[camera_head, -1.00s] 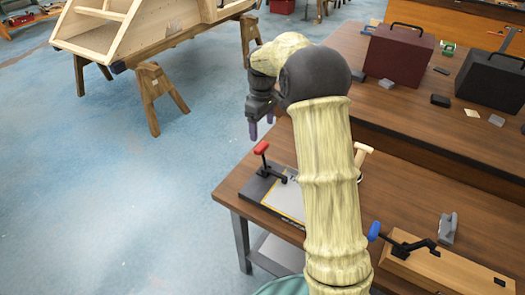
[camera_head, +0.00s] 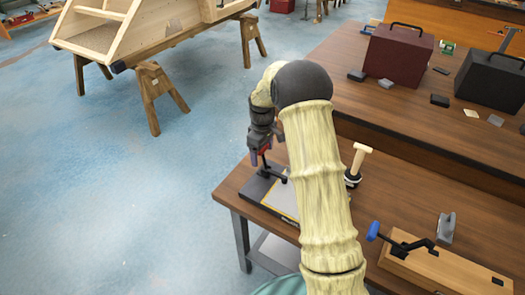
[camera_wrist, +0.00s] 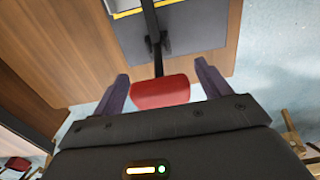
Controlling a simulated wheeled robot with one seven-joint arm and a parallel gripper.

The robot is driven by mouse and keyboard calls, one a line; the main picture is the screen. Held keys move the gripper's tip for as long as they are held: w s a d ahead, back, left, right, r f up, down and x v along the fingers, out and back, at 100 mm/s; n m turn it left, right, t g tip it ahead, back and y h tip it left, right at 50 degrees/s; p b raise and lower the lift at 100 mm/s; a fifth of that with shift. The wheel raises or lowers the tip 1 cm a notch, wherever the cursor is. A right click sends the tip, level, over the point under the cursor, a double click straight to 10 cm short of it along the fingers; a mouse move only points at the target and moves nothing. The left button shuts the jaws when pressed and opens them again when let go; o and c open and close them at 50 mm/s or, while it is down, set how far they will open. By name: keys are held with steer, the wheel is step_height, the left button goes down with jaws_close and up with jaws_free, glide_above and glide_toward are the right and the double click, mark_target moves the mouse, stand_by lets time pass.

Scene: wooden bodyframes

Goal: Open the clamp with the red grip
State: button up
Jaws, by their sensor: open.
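The clamp with the red grip stands on a dark base plate (camera_head: 257,189) at the near left corner of the workbench. Its red grip (camera_wrist: 160,92) shows in the wrist view, at the end of a black lever (camera_wrist: 152,36) that runs to the clamp's pivot. In the head view the grip is mostly hidden behind my gripper (camera_head: 258,157). My gripper is open, and in the wrist view its two purple fingers (camera_wrist: 165,90) stand to the left and right of the red grip. I see a gap on each side, so it is not held.
A clamp with a blue grip (camera_head: 374,231) sits on a wooden board at the right. A wooden-handled tool (camera_head: 359,158) stands beyond my arm. A dark red case (camera_head: 398,56) and a black case (camera_head: 490,82) stand farther back. Blue floor lies left of the bench.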

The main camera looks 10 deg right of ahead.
steer(key=c, duration=1.4)
